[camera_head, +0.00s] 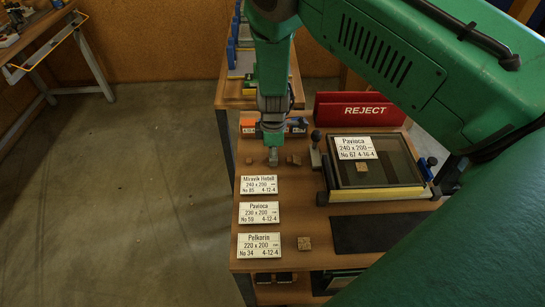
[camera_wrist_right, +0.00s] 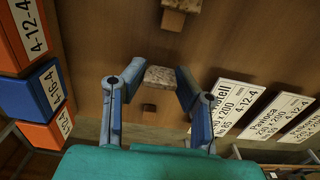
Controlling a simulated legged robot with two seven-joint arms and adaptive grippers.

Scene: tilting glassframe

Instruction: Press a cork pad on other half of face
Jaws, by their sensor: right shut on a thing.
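The glass unit (camera_head: 398,168) lies in a tilting frame at the right of the bench, with a white Pavioca label (camera_head: 355,148) on its far part. One cork pad (camera_head: 362,168) sits on the glass near its middle. My right gripper (camera_head: 273,157) is low over the bench, left of the frame. In the wrist view its blue fingers (camera_wrist_right: 160,76) are closed on both sides of a speckled cork pad (camera_wrist_right: 160,78). Other small cork pieces lie beside it (camera_head: 249,160) and (camera_head: 294,160); another pad (camera_head: 304,243) lies near the front. My left gripper is out of view.
Three white label cards (camera_head: 259,185) lie in a column at the bench's left. A red REJECT box (camera_head: 358,110) and orange and blue bins (camera_head: 296,126) stand behind. A dark mat (camera_head: 375,233) lies in front of the frame. My green arm covers the right side.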

